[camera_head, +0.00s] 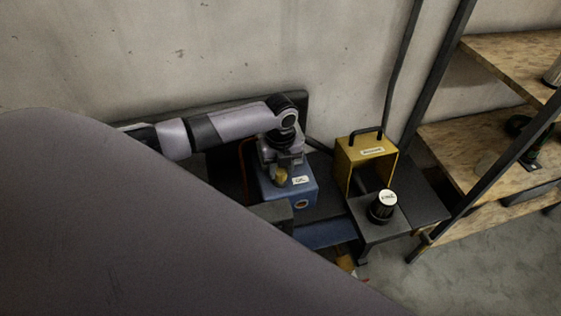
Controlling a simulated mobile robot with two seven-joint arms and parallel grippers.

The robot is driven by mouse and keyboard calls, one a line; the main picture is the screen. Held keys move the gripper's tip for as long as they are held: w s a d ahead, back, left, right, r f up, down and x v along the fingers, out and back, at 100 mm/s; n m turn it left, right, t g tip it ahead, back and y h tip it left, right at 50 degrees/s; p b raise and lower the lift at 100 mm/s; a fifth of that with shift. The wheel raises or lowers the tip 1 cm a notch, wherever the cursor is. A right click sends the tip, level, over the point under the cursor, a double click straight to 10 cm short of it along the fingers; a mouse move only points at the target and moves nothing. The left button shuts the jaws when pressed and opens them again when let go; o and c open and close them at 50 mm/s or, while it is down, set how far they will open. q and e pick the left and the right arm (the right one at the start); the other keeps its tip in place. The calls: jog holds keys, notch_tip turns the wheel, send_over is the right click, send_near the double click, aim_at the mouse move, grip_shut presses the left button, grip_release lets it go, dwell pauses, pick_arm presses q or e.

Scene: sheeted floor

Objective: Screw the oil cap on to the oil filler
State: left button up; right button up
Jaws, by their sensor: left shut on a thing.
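A blue box (290,193) with a white label (300,180) stands near the wall, at the middle of the head view. My left gripper (281,168) points down over the box's top, left of the label. It is shut on a small brass-yellow cap (281,175), which sits at or just above the top of the box. The oil filler opening is hidden under the cap and gripper, so I cannot tell whether the cap touches it. My right gripper is not in view.
A yellow housing (372,150) with a black handle stands to the right. A black cylinder with a white top (383,206) is in front of it on a grey platform (379,232). Wooden shelves (461,164) stand at far right. Open floor (480,270) lies at lower right.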

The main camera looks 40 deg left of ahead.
pick_arm(q)
jog(key=shift+f+b, duration=0.55)
jog(key=shift+f, duration=0.25)
jog(key=o, duration=0.3)
jog(key=shift+c, duration=1.4)
jog(key=m, duration=0.5)
jog(key=shift+b, duration=0.35)
jog(key=m, duration=0.5)
jog(key=shift+b, duration=0.35)
jog(key=m, duration=0.3)
jog(key=shift+r+m, duration=0.1)
jog(key=shift+m, duration=0.3)
jog(key=shift+w, duration=0.1)
